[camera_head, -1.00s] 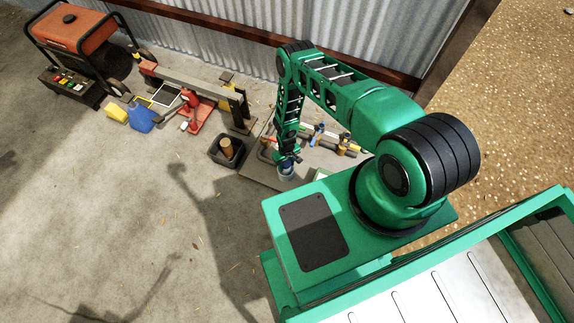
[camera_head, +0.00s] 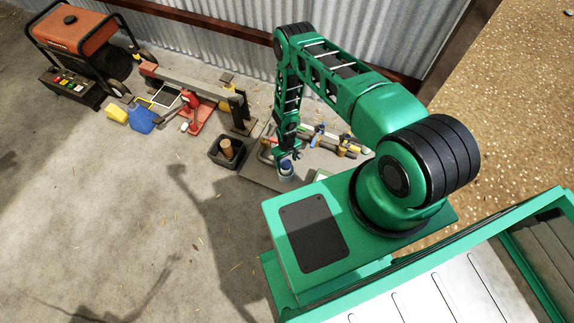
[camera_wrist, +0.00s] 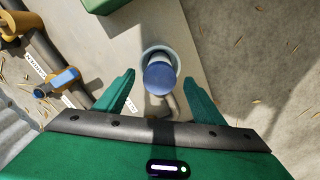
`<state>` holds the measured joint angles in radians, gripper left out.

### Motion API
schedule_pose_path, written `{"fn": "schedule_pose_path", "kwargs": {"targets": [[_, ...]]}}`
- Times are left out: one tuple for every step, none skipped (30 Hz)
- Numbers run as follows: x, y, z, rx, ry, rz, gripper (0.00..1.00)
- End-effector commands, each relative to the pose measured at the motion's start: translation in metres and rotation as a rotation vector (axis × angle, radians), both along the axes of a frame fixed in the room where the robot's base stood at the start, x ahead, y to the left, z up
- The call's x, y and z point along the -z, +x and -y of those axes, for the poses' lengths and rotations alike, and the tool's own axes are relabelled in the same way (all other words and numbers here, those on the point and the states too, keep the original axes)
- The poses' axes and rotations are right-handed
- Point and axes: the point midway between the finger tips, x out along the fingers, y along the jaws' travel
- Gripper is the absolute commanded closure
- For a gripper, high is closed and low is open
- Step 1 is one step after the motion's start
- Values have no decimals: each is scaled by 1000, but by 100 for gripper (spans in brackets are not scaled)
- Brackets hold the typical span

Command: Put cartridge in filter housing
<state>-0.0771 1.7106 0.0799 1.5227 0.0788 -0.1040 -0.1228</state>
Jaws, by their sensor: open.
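The cartridge, a cylinder with a blue top (camera_wrist: 160,79), stands in the pale round filter housing (camera_wrist: 150,50) in the wrist view. Its blue end rises above the housing's rim; how deep it sits is hidden. In the head view the housing (camera_head: 286,175) is small, with the blue top (camera_head: 286,164) showing in it. My gripper (camera_wrist: 163,92) is open, its two green fingers apart on either side of the cartridge in the picture and not touching it. In the head view my gripper (camera_head: 289,154) is just above the cartridge.
A black bin (camera_head: 215,153) with a brown cylinder (camera_head: 226,148) stands left of the housing. Pipes with a blue-handled valve (camera_wrist: 57,82) lie beside it. A red jack (camera_head: 197,117), blue can (camera_head: 141,117) and generator (camera_head: 75,40) are farther left. The floor in front is clear.

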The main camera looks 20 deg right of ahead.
Motion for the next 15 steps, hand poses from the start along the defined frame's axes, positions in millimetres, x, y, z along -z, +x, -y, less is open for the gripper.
{"fn": "schedule_pose_path", "kwargs": {"targets": [[-11, 0, 0, 0, 0, 0, 37], [-16, 1, 0, 0, 0, 0, 37], [-23, 1, 0, 0, 0, 0, 37], [-28, 0, 0, 0, 0, 0, 37], [-33, 1, 0, -1, 0, 0, 37], [-39, 0, 0, -1, 0, 0, 37], [-44, 0, 0, -1, 0, 0, 37], [-48, 1, 0, -1, 0, 1, 37], [-52, 0, 0, -1, 0, 0, 37], [-56, 1, 0, -1, 0, 1, 37], [-59, 1, 0, -1, 0, 1, 37], [-62, 0, 0, -1, 0, 0, 37], [-64, 0, 0, -1, 0, 0, 37], [-65, 0, 0, -1, 0, 0, 37], [-67, 0, 0, -1, 0, 0, 37]]}}
